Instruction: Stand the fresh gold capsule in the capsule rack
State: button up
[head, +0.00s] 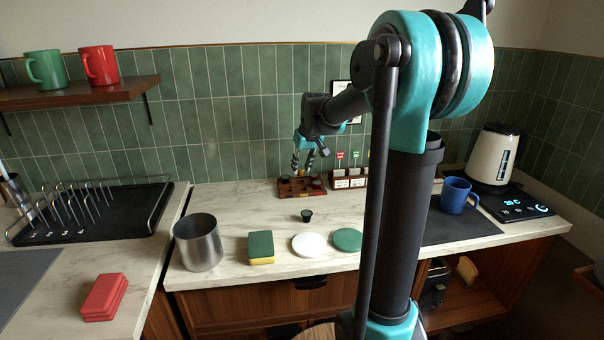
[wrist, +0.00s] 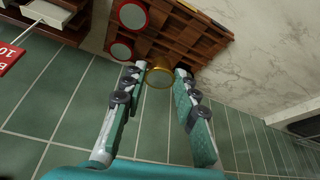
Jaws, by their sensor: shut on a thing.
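A capsule with a gold rim and grey top (wrist: 158,77) sits between the fingertips of my gripper (wrist: 157,74) in the wrist view. My gripper is shut on it, at the edge of the wooden capsule rack (wrist: 190,35). I cannot tell whether its base is in a rack slot or just above. Two red-rimmed capsules (wrist: 132,15) (wrist: 121,51) stand in the rack beside it. In the head view my gripper (head: 303,170) points down over the rack (head: 302,194) against the tiled wall; the gold capsule is too small to make out there.
A dark capsule (head: 306,215) stands alone on the counter in front of the rack. A wooden holder with labelled tags (head: 348,183) is right of the rack. A steel canister (head: 198,243), sponge (head: 261,248), white disc (head: 309,245) and green disc (head: 347,240) line the front.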

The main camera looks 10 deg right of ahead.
aim_at(303, 170)
jog(key=shift+f, duration=1.35)
jog(key=shift+f, duration=0.45)
jog(key=o, duration=0.7)
jog(key=shift+r, duration=0.3)
jog(key=v, duration=1.2)
jog(key=shift+r, duration=0.15)
